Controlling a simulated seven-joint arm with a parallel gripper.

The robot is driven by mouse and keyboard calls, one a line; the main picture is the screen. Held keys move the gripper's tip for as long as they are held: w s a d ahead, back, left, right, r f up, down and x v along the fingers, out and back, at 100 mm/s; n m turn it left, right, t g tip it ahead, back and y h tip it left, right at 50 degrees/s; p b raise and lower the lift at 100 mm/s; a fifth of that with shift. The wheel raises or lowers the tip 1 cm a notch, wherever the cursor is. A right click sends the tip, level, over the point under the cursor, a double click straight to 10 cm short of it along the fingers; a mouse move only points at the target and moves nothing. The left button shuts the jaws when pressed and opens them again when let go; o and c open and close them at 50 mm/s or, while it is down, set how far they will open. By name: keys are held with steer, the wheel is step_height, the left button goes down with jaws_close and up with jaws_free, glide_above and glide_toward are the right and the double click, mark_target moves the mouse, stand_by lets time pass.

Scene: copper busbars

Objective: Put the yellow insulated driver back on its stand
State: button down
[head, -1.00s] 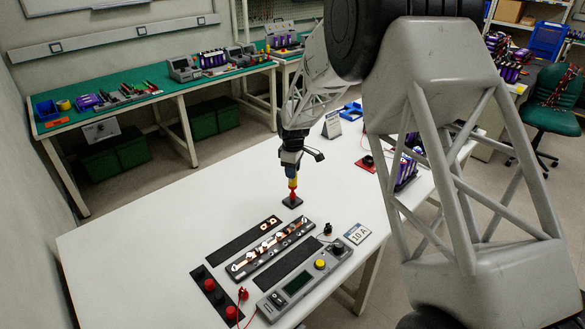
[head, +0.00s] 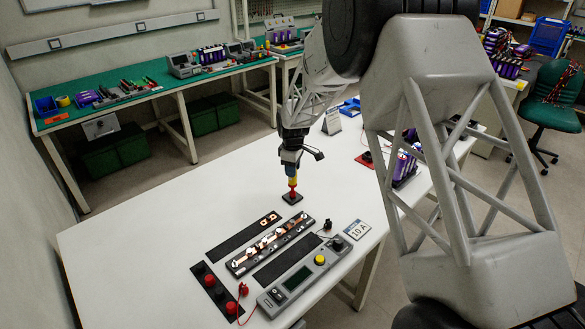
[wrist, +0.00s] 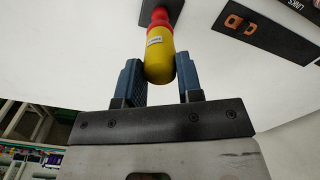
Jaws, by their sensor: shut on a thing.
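The yellow insulated driver (wrist: 159,58) is upright between the blue fingers of my gripper (wrist: 160,80) in the wrist view. My gripper is shut on its yellow handle. Its red lower part (head: 292,184) points down at a small dark stand (head: 292,198) on the white table. In the wrist view the red end meets the dark stand (wrist: 172,8), which is cut off by the top edge. I cannot tell how deep the driver sits in the stand.
Before the stand lie a dark strip with copper pieces (head: 243,234), a busbar fixture (head: 268,250), a dark mat (head: 286,261) and a grey meter unit (head: 303,283). The white table's left part (head: 150,220) is clear.

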steer(key=c, duration=0.7)
jaws_free()
steer(key=shift+r, duration=3.05)
